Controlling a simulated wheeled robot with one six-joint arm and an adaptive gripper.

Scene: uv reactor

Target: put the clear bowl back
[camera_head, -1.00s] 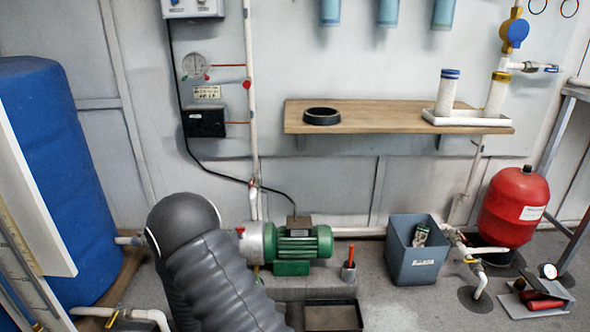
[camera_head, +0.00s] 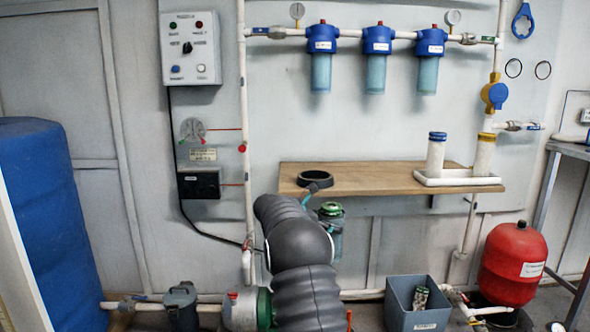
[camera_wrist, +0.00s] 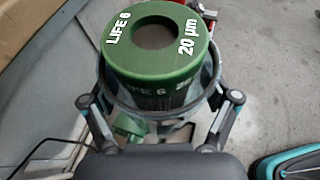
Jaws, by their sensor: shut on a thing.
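The clear bowl (camera_head: 335,241) is in my gripper (camera_head: 322,203), in front of the wooden shelf's front edge. A green filter cartridge (camera_wrist: 160,50) stands inside it, marked "LIFE 6" and "20 µm"; its top shows above the bowl's rim. In the wrist view my gripper (camera_wrist: 160,102) has one finger on each side of the bowl (camera_wrist: 213,78). The bowl looks roughly upright. My arm hides part of it in the head view. Three blue filter heads (camera_head: 377,40) on the wall pipe each show a light blue bowl below.
The wooden shelf (camera_head: 390,180) carries a black ring (camera_head: 314,180) at its left and a white tray (camera_head: 457,179) with two white cartridges at its right. A grey bin (camera_head: 416,303) and red tank (camera_head: 514,264) stand at the lower right. A blue tank (camera_head: 50,225) stands left.

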